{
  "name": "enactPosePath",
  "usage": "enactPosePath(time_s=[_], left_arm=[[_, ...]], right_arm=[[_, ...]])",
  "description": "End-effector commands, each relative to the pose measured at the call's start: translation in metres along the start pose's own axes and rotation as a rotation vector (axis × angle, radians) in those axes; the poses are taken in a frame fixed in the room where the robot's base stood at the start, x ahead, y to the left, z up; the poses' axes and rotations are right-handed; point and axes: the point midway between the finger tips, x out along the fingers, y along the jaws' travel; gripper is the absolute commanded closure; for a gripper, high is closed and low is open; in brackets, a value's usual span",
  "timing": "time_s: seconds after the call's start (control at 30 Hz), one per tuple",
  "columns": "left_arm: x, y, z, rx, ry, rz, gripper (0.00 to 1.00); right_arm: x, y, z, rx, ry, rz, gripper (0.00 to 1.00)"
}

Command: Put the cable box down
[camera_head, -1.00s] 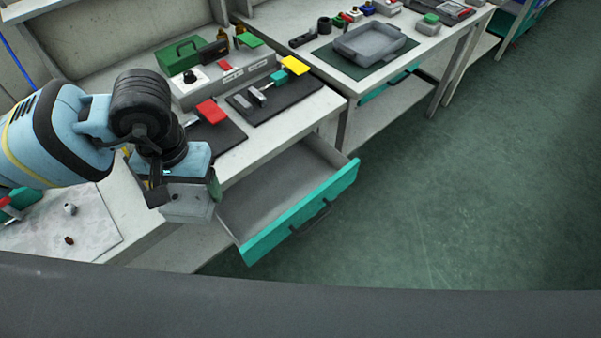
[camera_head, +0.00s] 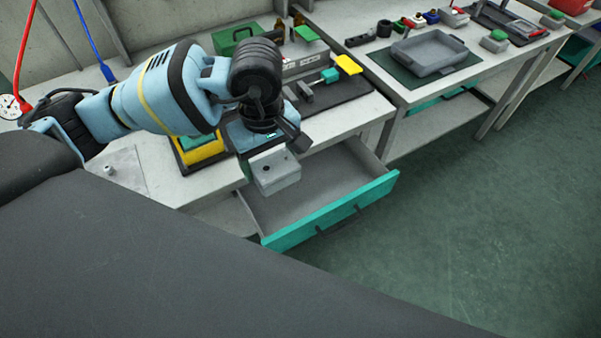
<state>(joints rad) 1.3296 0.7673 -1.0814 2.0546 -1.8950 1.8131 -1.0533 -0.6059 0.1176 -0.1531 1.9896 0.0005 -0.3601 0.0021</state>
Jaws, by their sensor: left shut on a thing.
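The cable box (camera_head: 275,172) is a light grey box with a dark round hole in its side. My left gripper (camera_head: 268,150) is shut on it and holds it above the near left part of an open drawer (camera_head: 330,212) with a teal front. The box looks raised over the drawer, though its exact height is hard to tell. The gripper's fingers are mostly hidden by its own body and the box. The drawer's visible floor is bare. My right gripper is not in view.
A grey tray (camera_head: 428,54) sits on a dark green mat on the far bench. A yellow and green item (camera_head: 200,150) stands left of my gripper. A green toolbox (camera_head: 233,40) stands at the back. Open floor (camera_head: 480,210) lies to the right.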

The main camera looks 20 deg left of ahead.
Motion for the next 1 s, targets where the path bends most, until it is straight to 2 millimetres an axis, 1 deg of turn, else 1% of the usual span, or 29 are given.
enactPosePath(time_s=[0.03, 0.4, 1.0], left_arm=[[0.004, 0.004, -0.001, -0.102, -0.004, -0.001, 0.50], [0.019, 0.029, -0.008, -0.894, -0.002, -0.003, 0.50], [0.048, 0.059, -0.018, -2.189, 0.000, -0.005, 0.50]], right_arm=[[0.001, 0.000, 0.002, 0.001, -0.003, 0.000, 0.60], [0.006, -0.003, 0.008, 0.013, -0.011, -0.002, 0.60], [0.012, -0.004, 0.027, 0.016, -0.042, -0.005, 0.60]])
